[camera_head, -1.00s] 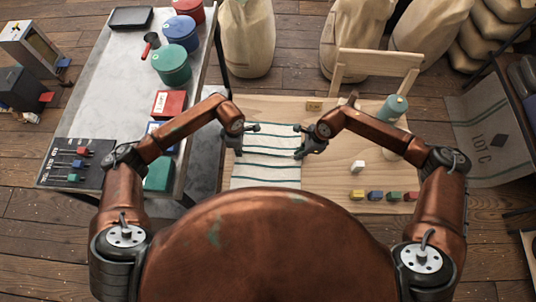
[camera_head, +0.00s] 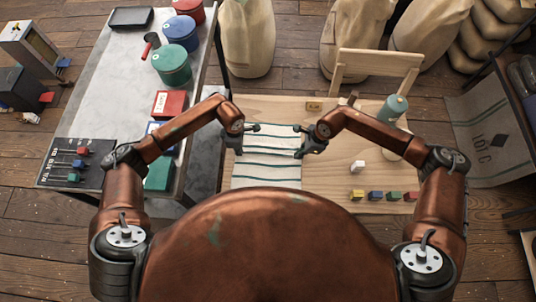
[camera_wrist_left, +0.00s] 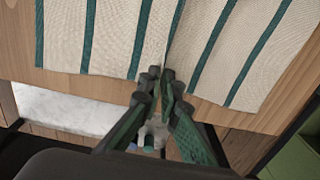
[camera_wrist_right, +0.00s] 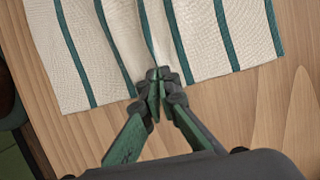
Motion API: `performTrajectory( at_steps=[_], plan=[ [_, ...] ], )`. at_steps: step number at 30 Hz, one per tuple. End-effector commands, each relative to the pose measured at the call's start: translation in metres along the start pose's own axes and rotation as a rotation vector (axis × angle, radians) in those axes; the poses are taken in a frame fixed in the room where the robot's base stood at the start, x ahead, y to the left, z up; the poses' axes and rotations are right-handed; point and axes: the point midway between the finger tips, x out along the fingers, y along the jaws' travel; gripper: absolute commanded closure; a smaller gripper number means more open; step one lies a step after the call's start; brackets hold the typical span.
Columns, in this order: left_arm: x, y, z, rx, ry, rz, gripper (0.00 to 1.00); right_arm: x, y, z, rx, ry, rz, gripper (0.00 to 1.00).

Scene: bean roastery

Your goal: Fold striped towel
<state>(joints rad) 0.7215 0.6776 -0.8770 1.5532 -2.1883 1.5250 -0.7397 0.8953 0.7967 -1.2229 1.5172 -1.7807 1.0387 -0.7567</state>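The striped towel (camera_head: 269,172), white with dark green stripes, lies spread on the wooden table; my body hides its near end in the head view. My left gripper (camera_head: 243,139) is at the towel's left edge and my right gripper (camera_head: 303,141) at its right edge. In the left wrist view the fingertips (camera_wrist_left: 159,77) are closed together on the towel's edge (camera_wrist_left: 110,35), with a crease running from them. In the right wrist view the fingertips (camera_wrist_right: 160,78) also pinch the edge, and the towel (camera_wrist_right: 195,40) puckers there.
Several small coloured blocks (camera_head: 375,195) and a white block (camera_head: 358,167) lie right of the towel. A metal-topped bench (camera_head: 112,95) holding tins stands to the left.

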Motion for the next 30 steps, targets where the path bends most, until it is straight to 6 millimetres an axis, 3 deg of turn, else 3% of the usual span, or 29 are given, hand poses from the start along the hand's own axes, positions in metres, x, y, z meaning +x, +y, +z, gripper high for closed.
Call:
performTrajectory(
  at_steps=[8,22,30],
  plan=[
    [-0.003,-0.001,-0.001,-0.001,0.003,-0.001,1.0,-0.003,0.001,-0.001,0.0,0.004,0.0,1.0],
    [-0.045,0.002,-0.001,0.0,0.001,0.012,1.0,-0.044,-0.002,0.013,-0.004,0.001,-0.012,1.0],
    [-0.052,0.002,-0.001,0.0,0.001,0.014,1.0,-0.05,-0.002,0.015,-0.004,0.001,-0.014,1.0]
  ],
)
